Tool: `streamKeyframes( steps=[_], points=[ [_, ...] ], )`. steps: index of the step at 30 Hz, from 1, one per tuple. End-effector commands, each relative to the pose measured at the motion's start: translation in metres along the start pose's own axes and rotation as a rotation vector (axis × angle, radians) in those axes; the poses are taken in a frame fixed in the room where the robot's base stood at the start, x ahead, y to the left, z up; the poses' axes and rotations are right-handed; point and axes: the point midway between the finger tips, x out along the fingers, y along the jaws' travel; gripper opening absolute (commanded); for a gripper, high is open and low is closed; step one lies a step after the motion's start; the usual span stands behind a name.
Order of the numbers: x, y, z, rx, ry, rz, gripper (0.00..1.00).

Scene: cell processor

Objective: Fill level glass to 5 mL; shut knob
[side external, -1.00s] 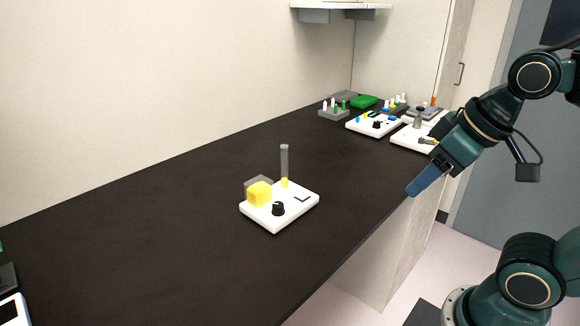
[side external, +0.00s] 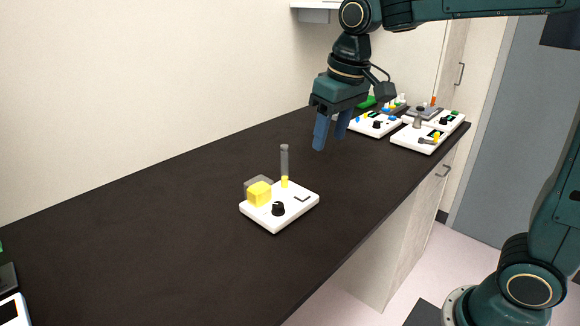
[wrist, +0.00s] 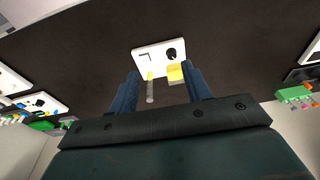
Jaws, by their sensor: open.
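The white station board (side external: 268,225) lies on the dark bench and also shows in the wrist view (wrist: 141,62). On it stands an upright level glass (side external: 284,160), a narrow grey tube with yellow liquid at its bottom. A clear tank with yellow liquid (side external: 259,194) is at the left of the board. A black knob (side external: 278,209) sits at the front; it also shows in the wrist view (wrist: 171,54). The level marks are too small to read. My gripper (side external: 330,146) is open and empty, pointing down above the bench, behind and right of the board, touching nothing.
More white boards (side external: 416,144) with knobs and small parts stand at the bench's far right end. A green block (wrist: 294,94) shows at the right of the wrist view. A wall shelf (side external: 312,14) is above. The bench around the station board is clear.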

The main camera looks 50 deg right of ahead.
Motion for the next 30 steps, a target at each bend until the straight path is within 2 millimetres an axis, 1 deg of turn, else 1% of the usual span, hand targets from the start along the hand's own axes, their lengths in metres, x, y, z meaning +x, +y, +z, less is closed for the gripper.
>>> streamKeyframes(
  steps=[1, 6, 12, 15, 18, 21, 30],
  points=[
    [0.006, -0.002, -0.011, 0.000, -0.019, 0.001, 0.49],
    [0.027, -0.007, -0.042, 0.002, -0.072, 0.003, 0.49],
    [0.057, -0.015, -0.076, 0.002, -0.133, 0.006, 0.49],
    [0.071, -0.018, -0.088, 0.003, -0.159, 0.008, 0.49],
    [0.082, -0.020, -0.098, 0.004, -0.178, 0.010, 0.49],
    [0.089, -0.021, -0.103, 0.005, -0.190, 0.011, 0.49],
    [0.093, -0.022, -0.105, 0.005, -0.196, 0.012, 0.49]
  ],
)
